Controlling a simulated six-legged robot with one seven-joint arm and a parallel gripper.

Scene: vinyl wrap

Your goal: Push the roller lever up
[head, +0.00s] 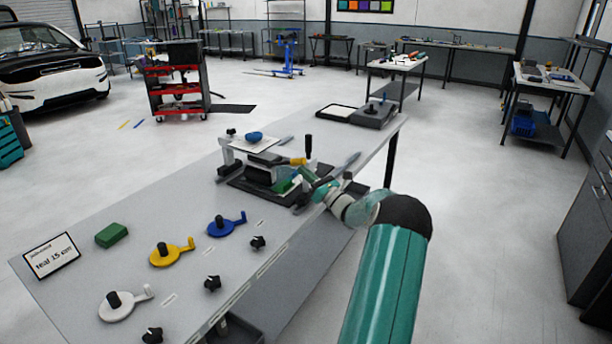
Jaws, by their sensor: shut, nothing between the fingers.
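The wrapping device (262,174) stands on the long grey table, with a white top plate and a dark base. An upright black handle (308,146) rises at its right side, close to a yellow part (298,161). This looks like the roller lever, though its pivot is hidden. My teal arm reaches in from the lower right. My gripper (312,187) is at the right side of the device, below the black handle. It is shut and empty. The fingertips are small and partly lost among the dark parts, so I cannot tell whether they touch anything.
White, yellow (171,255) and blue (226,226) pieces with handles lie on the near table, beside several black knobs. A green block (111,235) and a sign (51,256) are at the left. A dark flat unit (373,115) sits at the far end. The table's right edge runs under my arm.

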